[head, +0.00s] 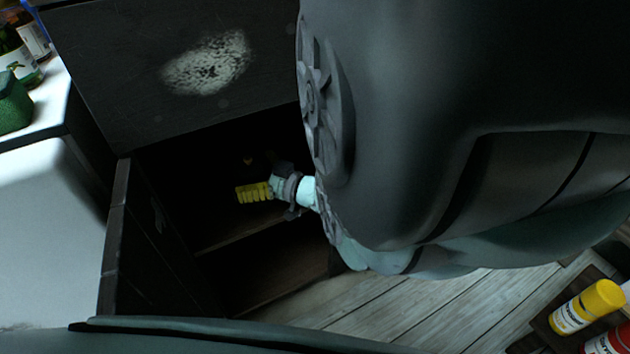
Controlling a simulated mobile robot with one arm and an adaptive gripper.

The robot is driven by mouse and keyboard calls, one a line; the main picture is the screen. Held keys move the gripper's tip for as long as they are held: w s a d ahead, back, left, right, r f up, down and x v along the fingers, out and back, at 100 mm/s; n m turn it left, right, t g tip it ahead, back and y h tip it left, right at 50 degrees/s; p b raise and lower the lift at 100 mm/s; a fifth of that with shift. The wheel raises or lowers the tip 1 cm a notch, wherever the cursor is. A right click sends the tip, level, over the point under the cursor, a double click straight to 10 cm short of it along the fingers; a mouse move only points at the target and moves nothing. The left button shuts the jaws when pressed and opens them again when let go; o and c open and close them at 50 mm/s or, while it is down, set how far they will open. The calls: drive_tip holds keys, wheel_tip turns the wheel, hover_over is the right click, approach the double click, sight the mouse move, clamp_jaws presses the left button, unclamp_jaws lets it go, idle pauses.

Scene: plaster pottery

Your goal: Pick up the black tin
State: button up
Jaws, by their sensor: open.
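My gripper (246,178) reaches into a dark open cabinet (240,238). One yellow finger pad shows clearly, and a small yellow spot of the other shows above it in shadow. The jaws are open, and I see nothing held between them. I cannot make out the black tin; the cabinet's inside is very dark, and my arm hides much of the right side of the view.
A cabinet door or side panel (145,225) stands at the left of the opening. A pale counter (45,185) with bottles and a green container (13,103) is at far left. A yellow can (587,306) and a red can (607,343) stand at lower right. Wooden floor (425,312) lies below.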

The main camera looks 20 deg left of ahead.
drive_tip(key=c, duration=1.3)
drive_tip(key=shift+r, duration=0.15)
